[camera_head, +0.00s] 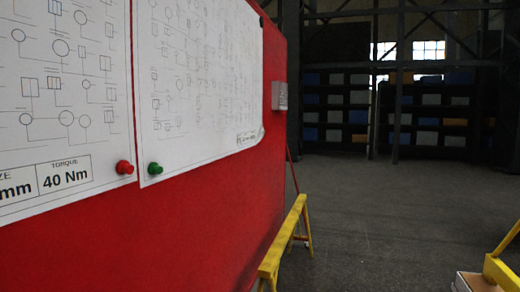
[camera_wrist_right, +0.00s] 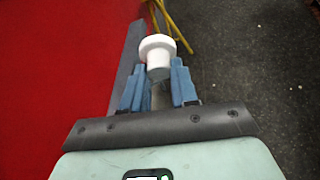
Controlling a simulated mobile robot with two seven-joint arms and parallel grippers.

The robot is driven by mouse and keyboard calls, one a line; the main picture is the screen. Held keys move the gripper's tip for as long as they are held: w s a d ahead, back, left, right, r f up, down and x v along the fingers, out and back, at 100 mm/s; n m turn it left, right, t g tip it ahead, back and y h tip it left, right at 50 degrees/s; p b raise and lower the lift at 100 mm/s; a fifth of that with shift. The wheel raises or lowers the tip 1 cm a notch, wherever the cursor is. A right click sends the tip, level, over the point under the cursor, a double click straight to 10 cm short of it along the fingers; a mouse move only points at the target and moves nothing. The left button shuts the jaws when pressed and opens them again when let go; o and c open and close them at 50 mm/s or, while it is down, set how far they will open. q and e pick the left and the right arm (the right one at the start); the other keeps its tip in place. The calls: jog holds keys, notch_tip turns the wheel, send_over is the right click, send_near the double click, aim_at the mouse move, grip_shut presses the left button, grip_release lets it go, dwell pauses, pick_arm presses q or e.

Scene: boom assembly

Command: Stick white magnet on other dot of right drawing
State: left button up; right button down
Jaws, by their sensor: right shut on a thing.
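The right drawing (camera_head: 205,75) hangs on the red board (camera_head: 225,205) in the head view. A green magnet (camera_head: 155,169) sits at its lower left corner. No other dot can be made out on it at this angle. In the right wrist view my right gripper (camera_wrist_right: 158,80) is shut on the white magnet (camera_wrist_right: 158,48), holding it between blue fingers with its wide round end outward. The red board is to the left of the gripper there. Neither gripper shows in the head view.
The left drawing (camera_head: 65,95) has a red magnet (camera_head: 124,167) at its lower right corner. A grey box (camera_head: 279,96) is on the board's right edge. A yellow stand (camera_head: 283,245) is beside the board. Open floor (camera_head: 390,215) lies to the right, with shelves of bins behind.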

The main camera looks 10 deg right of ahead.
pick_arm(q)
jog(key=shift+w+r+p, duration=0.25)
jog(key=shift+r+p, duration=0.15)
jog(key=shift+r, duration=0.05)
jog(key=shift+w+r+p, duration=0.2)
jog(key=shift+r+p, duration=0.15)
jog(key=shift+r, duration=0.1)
pick_arm(e)
notch_tip(320, 180, down, 6)
jog(key=s+n+y, duration=0.1)
jog(key=n+y, duration=0.2)
jog(key=shift+s+t+y, duration=0.3)
jog(key=shift+s+y, duration=0.1)
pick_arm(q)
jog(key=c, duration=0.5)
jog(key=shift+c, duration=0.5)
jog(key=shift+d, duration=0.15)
pick_arm(e)
jog(key=s+f, duration=0.5)
jog(key=f, duration=0.5)
jog(key=shift+s+d+f, duration=0.2)
jog(key=shift+f, duration=0.05)
